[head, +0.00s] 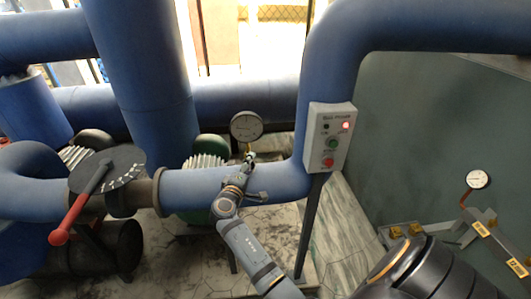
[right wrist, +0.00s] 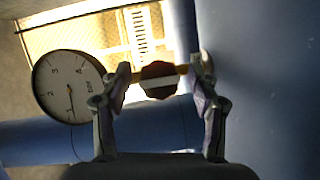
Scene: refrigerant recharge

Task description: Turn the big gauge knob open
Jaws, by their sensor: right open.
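The big round pressure gauge (head: 246,126) stands above the blue horizontal pipe in the head view. It also shows at the left of the right wrist view (right wrist: 69,87), with its white dial tilted. The gauge knob (right wrist: 158,80), dark red and many-sided on a yellowish stem, sits between the two fingers in the right wrist view. My right gripper (right wrist: 164,72) is open around the knob, a finger on each side; whether either finger touches it I cannot tell. In the head view my right gripper (head: 249,164) is just below the gauge and hides the knob. My left gripper is not in view.
A control box (head: 330,137) with a lit red lamp is on the pipe to the right. A red-handled lever (head: 75,210) crosses a dark dial plate at the left. A smaller gauge (head: 478,180) stands on brass-fitted piping at the right. Thick blue pipes (head: 142,75) surround the gauge.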

